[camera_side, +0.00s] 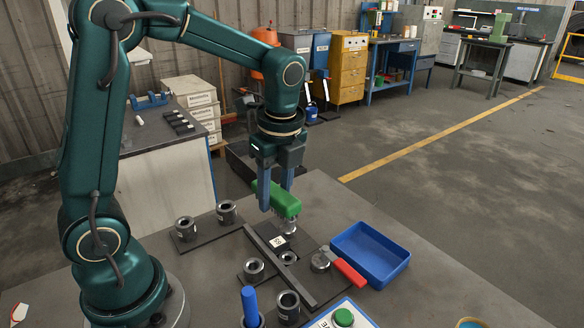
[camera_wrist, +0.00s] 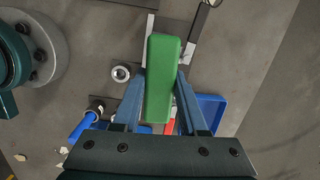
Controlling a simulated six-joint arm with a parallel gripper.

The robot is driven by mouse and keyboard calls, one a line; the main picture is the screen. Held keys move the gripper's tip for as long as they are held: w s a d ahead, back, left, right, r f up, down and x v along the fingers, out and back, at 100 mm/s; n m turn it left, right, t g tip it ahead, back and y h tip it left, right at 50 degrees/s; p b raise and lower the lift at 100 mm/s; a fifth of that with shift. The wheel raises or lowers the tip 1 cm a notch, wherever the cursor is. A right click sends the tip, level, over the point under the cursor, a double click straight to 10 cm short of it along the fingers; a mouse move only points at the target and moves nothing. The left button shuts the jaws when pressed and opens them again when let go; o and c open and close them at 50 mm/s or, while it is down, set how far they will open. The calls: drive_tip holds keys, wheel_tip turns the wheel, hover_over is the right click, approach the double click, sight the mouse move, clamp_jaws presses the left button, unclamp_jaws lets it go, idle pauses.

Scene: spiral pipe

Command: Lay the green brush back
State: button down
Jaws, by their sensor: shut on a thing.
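The green brush (camera_side: 276,198) is between the fingers of my gripper (camera_side: 274,196), which is shut on it. The brush is held above the dark fixture plate, with its bristles pointing down over a metal fitting (camera_side: 290,227). In the wrist view the green brush (camera_wrist: 163,80) lies lengthwise between the two blue fingers of my gripper (camera_wrist: 160,95). Whether the bristles touch the fitting cannot be told.
A blue tray (camera_side: 369,254) stands to the right, empty where visible. A red-handled tool (camera_side: 349,272) lies beside it. Several grey metal rings (camera_side: 226,211) stand on dark plates. A blue-handled tool (camera_side: 250,305) and a green button (camera_side: 343,317) are at the front.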

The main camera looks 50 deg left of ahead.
drive_tip(key=shift+s+d+f+n, duration=0.1)
drive_tip(key=shift+s+f+n, duration=0.15)
drive_tip(key=shift+n, duration=0.45)
drive_tip(key=s+a+f+n+g, duration=0.1)
drive_tip(key=s+a+n, duration=0.1)
drive_tip(key=s+n, duration=0.35)
drive_tip(key=n+h, duration=0.2)
drive_tip(key=n, duration=0.8)
hover_over(214, 261)
drive_tip(key=f, duration=0.1)
drive_tip(key=shift+g, duration=0.4)
drive_tip(key=shift+w+f, duration=0.15)
drive_tip(key=shift+f, duration=1.85)
drive_tip(key=shift+w+f, duration=0.1)
drive_tip(key=shift+f, duration=1.85)
drive_tip(key=shift+c, duration=2.2)
unclamp_jaws()
drive_tip(key=shift+f, duration=0.15)
